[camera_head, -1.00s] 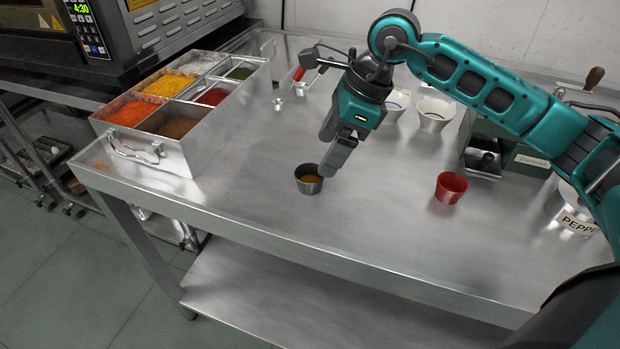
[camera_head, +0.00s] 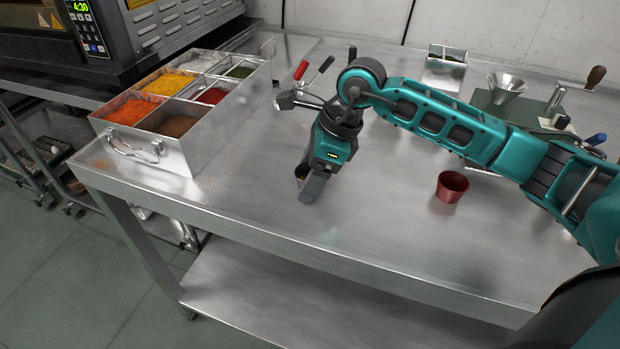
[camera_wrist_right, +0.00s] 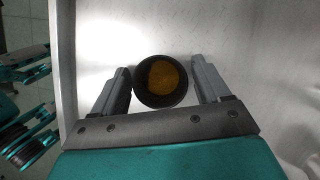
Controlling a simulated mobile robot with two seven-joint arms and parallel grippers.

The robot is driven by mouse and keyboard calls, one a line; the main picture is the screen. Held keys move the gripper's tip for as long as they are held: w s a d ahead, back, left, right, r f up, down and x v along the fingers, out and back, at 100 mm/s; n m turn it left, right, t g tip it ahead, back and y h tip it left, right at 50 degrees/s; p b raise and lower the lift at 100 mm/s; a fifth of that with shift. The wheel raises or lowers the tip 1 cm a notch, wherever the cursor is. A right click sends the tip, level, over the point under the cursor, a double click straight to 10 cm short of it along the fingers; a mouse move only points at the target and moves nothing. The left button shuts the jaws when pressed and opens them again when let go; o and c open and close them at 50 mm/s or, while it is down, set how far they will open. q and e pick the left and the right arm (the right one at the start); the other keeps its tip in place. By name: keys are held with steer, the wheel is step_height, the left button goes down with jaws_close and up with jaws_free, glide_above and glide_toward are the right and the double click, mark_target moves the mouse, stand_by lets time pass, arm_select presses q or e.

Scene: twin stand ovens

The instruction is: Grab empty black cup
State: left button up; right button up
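The small black cup (camera_wrist_right: 162,97) stands on the steel table with yellow-brown stuff in its bottom, as the right wrist view shows. In the head view it (camera_head: 301,172) is mostly hidden behind my right gripper (camera_head: 306,186). In the right wrist view my right gripper (camera_wrist_right: 160,87) is open, with one finger on each side of the cup. My left gripper does not show clearly in any view.
A red cup (camera_head: 452,187) stands to the right on the table (camera_head: 370,235). A steel spice tray (camera_head: 207,147) stands at the left. A metal container (camera_head: 446,66) and a green device with a funnel (camera_head: 505,90) stand at the back. The table's front middle is clear.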

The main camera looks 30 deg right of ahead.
steer(key=c, duration=0.8)
steer(key=shift+r, duration=0.15)
